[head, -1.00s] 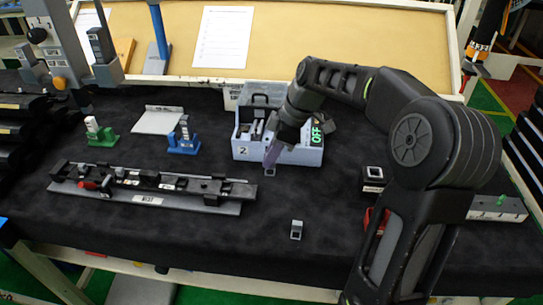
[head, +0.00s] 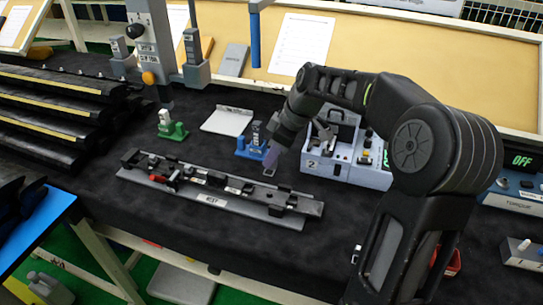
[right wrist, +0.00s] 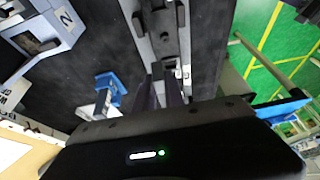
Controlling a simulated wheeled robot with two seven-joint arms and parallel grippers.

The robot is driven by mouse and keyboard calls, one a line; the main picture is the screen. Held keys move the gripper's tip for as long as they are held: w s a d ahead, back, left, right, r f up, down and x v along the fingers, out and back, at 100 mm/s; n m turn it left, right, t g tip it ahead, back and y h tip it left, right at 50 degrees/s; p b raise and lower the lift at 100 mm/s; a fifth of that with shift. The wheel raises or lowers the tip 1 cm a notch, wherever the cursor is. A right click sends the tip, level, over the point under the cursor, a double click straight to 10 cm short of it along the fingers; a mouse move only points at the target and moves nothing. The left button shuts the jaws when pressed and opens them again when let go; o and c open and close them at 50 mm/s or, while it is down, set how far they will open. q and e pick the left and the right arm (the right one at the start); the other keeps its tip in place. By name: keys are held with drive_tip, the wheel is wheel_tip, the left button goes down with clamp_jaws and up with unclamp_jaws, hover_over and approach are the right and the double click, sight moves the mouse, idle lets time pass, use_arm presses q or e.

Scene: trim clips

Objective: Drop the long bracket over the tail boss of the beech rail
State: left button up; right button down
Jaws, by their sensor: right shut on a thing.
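My right gripper (head: 271,158) is shut on a small grey piece, apparently the long bracket (head: 269,172), whose lower end shows below the purple-grey fingers. It is just behind the right half of the rail assembly, seemingly above the mat. The rail (head: 232,184) looks dark rather than beech and lies on a grey plate labelled NEST (head: 211,200). Small blocks and a red lever stand along it; I cannot tell which is the tail boss. In the right wrist view the fingers (right wrist: 163,95) point toward the rail (right wrist: 166,35); the bracket is mostly hidden there. My left gripper is not in view.
A blue stand (head: 249,150) is close left of my right gripper, and a grey box marked 2 (head: 345,175) is to its right. A green stand (head: 172,131) and a white plate (head: 227,121) are further left. A small grey clip (head: 355,254) lies in front.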

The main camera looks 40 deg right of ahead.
sight(275, 168)
drive_tip(key=shift+f, duration=0.15)
drive_tip(key=shift+f+b, duration=2.45)
drive_tip(key=shift+f, duration=0.3)
drive_tip(key=shift+b, duration=0.35)
drive_tip(key=shift+f+b, duration=1.15)
drive_tip(key=shift+f, duration=0.15)
drive_tip(key=c, duration=1.8)
unclamp_jaws()
drive_tip(key=shift+s, duration=0.1)
drive_tip(key=o, duration=0.5)
drive_tip(key=shift+c, duration=0.2)
drive_tip(key=shift+f, duration=0.1)
drive_tip(key=shift+a, duration=0.1)
